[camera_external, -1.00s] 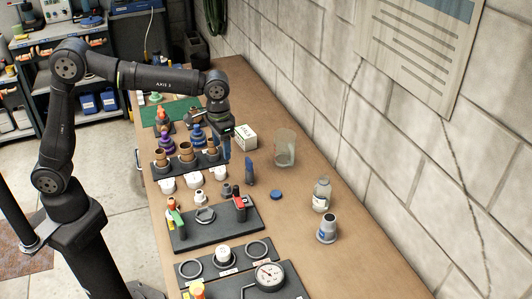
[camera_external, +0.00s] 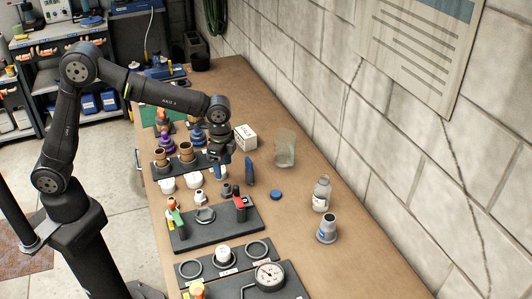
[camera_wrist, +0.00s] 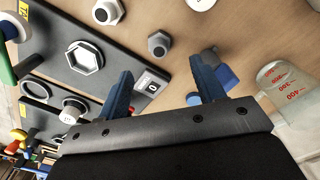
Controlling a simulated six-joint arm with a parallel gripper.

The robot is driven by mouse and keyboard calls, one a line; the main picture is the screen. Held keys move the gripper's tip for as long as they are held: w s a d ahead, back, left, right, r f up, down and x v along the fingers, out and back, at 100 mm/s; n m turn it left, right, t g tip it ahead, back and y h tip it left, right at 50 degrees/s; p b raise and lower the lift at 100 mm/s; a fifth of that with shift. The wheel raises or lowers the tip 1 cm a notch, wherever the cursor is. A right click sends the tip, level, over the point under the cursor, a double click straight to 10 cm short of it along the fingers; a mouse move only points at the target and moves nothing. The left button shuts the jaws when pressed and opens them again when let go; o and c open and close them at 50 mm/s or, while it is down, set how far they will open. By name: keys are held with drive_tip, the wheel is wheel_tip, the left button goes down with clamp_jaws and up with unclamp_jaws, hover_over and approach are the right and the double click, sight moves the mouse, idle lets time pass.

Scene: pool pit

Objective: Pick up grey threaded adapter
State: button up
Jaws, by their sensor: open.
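The grey threaded adapter (camera_external: 227,190) appears to be the small dark grey fitting standing on the bench just behind the black plate. In the wrist view a grey hex-ended fitting (camera_wrist: 159,44), seemingly the same one, lies beyond the gap between the fingertips. My gripper (camera_external: 221,172) is open and empty, with blue fingers pointing down, above the bench near the adapter. In the wrist view my gripper (camera_wrist: 164,82) shows one finger on each side, with nothing held between them. A paler fitting (camera_external: 200,197) stands to the adapter's left.
A black plate (camera_external: 222,233) with a grey hex ring and coloured handles lies in front. A blue upright object (camera_external: 250,172) stands close right, with a blue cap (camera_external: 276,195) beyond.

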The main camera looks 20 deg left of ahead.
sight(226, 185)
wheel_tip(226, 185, down, 4)
drive_tip(key=shift+f, duration=0.15)
drive_tip(key=shift+s+d+f, duration=0.1)
drive_tip(key=shift+d+f, duration=0.1)
drive_tip(key=shift+f, duration=1.15)
drive_tip(key=shift+s+d+f, duration=0.1)
drive_tip(key=shift+d+f, duration=0.05)
drive_tip(key=shift+f, duration=1.15)
drive_tip(key=c, duration=1)
